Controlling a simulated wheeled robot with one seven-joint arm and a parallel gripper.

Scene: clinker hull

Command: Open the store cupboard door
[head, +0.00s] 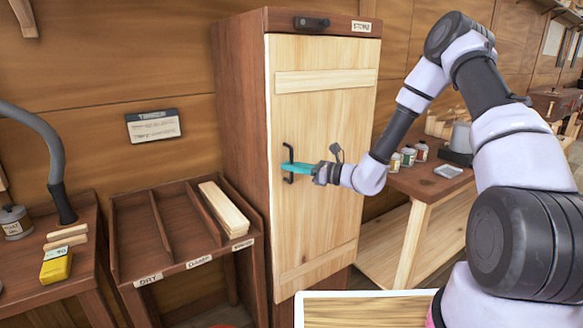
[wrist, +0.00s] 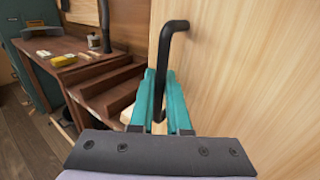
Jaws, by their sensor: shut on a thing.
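The store cupboard (head: 240,120) stands upright in the middle of the head view, with a dark red-brown frame and a label at its top right. Its pale wooden door (head: 325,220) looks closed or nearly so; I cannot tell if there is a small gap. A black bar handle (head: 289,152) is on the door's left side and also shows in the wrist view (wrist: 168,50). My gripper (head: 290,168) reaches it from the right, its teal fingers (wrist: 160,100) shut around the lower part of the handle. The fingers hide part of the bar.
A sectioned rack (head: 165,265) with pale planks (head: 225,212) stands left of the cupboard. A bench (head: 70,285) with a yellow block (head: 56,266) is further left. A workbench (head: 425,185) with several jars stands at right. A pale board (head: 365,312) shows at the bottom.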

